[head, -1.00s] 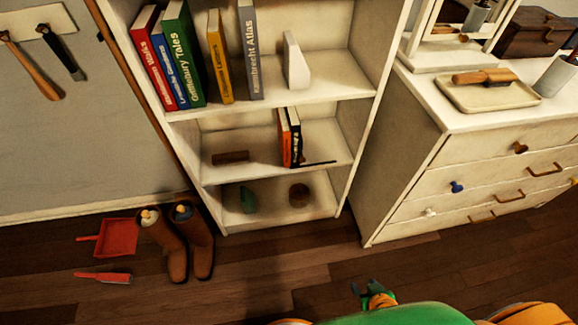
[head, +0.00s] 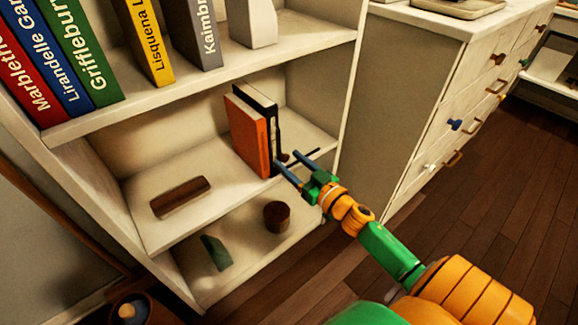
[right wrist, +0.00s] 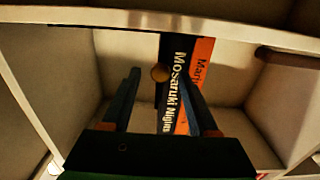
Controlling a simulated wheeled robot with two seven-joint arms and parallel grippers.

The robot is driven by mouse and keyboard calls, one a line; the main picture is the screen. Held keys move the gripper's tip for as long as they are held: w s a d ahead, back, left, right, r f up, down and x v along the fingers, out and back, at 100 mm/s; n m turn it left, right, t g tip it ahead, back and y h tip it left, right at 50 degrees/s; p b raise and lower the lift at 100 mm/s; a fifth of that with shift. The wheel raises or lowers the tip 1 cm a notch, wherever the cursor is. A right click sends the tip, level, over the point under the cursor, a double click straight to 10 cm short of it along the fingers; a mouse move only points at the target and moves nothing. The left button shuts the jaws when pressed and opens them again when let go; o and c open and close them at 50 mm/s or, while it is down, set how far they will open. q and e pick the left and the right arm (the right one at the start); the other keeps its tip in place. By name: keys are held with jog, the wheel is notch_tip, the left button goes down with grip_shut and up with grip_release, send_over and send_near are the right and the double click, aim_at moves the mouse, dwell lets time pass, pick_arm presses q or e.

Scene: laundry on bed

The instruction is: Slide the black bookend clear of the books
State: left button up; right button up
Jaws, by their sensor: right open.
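The black bookend (head: 305,157) stands on the middle shelf at the right side of two upright books. Its dark base edge shows; much of its upright merges with the black book. A small round brown knob (right wrist: 160,73) shows there in the right wrist view. The orange book (head: 250,138) and the black book (head: 264,106) stand side by side. My right gripper (head: 287,159) is open at the shelf front by the bookend. In the right wrist view its fingers (right wrist: 161,78) lie either side of the knob; contact cannot be told. My left gripper is out of view.
A brown block (head: 180,197) lies left of the books on the middle shelf. The lower shelf holds a brown cylinder (head: 277,217) and a green block (head: 216,252). The upper shelf board (head: 190,95) is above, and a white side panel (head: 350,95) closes the right.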

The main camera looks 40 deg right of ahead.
jog(key=shift+w, duration=0.1)
grip_shut()
dwell(1.4)
